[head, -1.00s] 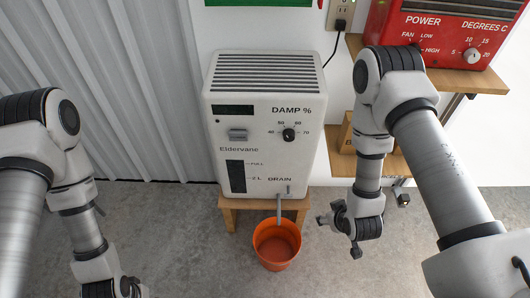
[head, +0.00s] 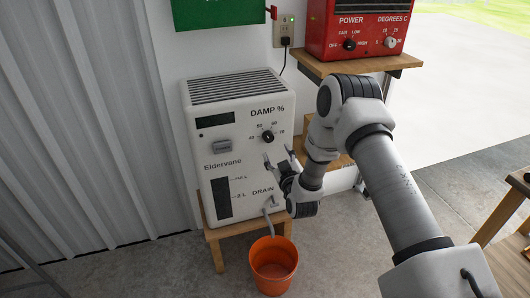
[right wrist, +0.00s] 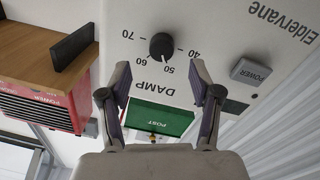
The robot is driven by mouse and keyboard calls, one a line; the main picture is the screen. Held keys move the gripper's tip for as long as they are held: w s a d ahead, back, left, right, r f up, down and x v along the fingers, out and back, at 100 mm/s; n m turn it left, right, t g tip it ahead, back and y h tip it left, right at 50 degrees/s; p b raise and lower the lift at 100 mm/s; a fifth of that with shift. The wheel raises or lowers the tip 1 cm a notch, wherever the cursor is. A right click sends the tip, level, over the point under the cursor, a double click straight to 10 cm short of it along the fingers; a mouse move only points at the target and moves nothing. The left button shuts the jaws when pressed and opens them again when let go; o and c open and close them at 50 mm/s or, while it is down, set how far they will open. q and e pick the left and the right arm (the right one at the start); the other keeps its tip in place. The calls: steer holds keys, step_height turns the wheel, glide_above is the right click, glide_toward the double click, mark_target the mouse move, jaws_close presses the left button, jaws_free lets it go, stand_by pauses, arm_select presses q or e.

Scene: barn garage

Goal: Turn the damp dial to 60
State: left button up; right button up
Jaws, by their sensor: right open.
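The damp dial (head: 268,137) is a small black knob on the front of the white dehumidifier (head: 215,163), under the words DAMP %. Marks 40, 50, 60 and 70 stand around it. My right gripper (head: 279,157) is open and empty, below the dial and close to the panel. In the right wrist view the panel appears upside down. There the dial (right wrist: 161,46) lies beyond and between the two open fingertips (right wrist: 159,82), apart from both. My left gripper is out of view.
A POWER button (head: 222,147) sits left of the dial. An orange bucket (head: 273,268) stands below the drain hose. A red heater (head: 357,27) sits on a wooden shelf (head: 345,66) at the upper right. A green box (head: 215,10) hangs above the dehumidifier.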

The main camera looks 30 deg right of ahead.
mark_target(269, 140)
steer(key=x, duration=0.7)
steer(key=shift+w+a+r, duration=0.15)
steer(key=shift+w+r, duration=0.1)
steer(key=shift+w, duration=0.05)
steer(key=c, duration=1.1)
